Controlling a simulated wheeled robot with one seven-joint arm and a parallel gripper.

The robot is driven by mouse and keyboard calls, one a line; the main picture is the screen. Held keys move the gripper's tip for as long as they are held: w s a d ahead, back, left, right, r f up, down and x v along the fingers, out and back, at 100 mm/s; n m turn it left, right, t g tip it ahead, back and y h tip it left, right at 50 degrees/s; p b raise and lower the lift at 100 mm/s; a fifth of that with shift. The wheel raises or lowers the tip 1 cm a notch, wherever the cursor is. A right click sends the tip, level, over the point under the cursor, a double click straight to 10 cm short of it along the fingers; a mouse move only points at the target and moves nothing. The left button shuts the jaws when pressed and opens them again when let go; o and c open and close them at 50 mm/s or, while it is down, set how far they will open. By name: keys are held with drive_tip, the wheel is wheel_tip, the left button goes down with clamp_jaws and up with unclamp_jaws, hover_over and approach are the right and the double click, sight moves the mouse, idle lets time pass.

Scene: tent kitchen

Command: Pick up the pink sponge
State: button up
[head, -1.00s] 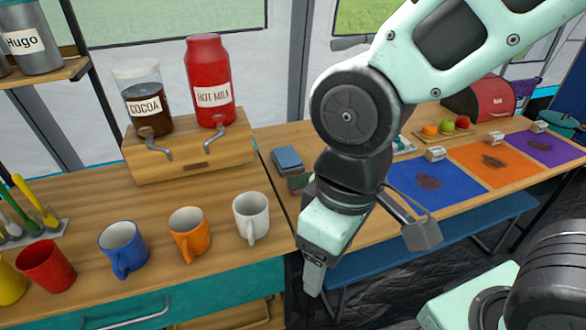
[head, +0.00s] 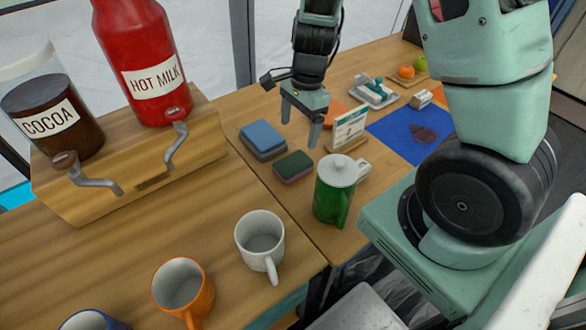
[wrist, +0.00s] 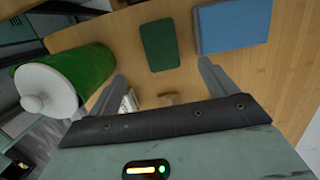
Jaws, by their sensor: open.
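A small block with a dark green top (head: 292,166) and a pinkish-red lower edge lies flat on the wooden table; it looks like the pink sponge with its scouring side up. In the wrist view only its green top (wrist: 160,45) shows, between and beyond the fingers. My gripper (head: 299,128) is open and empty, pointing down above the table, behind and above the sponge in the head view. In the wrist view the two fingers of my gripper (wrist: 162,70) are spread wide, apart from the sponge.
A blue stack (head: 263,138) lies beside the sponge. A green jug with a white lid (head: 333,195) and a small sign (head: 350,127) stand close by on the right. Mugs (head: 260,238) and the drink dispenser (head: 150,175) are on the left. Bare table lies around the sponge.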

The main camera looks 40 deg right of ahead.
drive_tip(key=b, duration=0.1)
hover_over(294, 162)
wheel_tip(294, 162, down, 7)
drive_tip(key=shift+s+d+r, duration=0.15)
drive_tip(key=shift+r, duration=0.05)
drive_tip(key=shift+f+b, duration=0.85)
drive_tip(key=shift+f, duration=1.8)
drive_tip(key=c, duration=1.1)
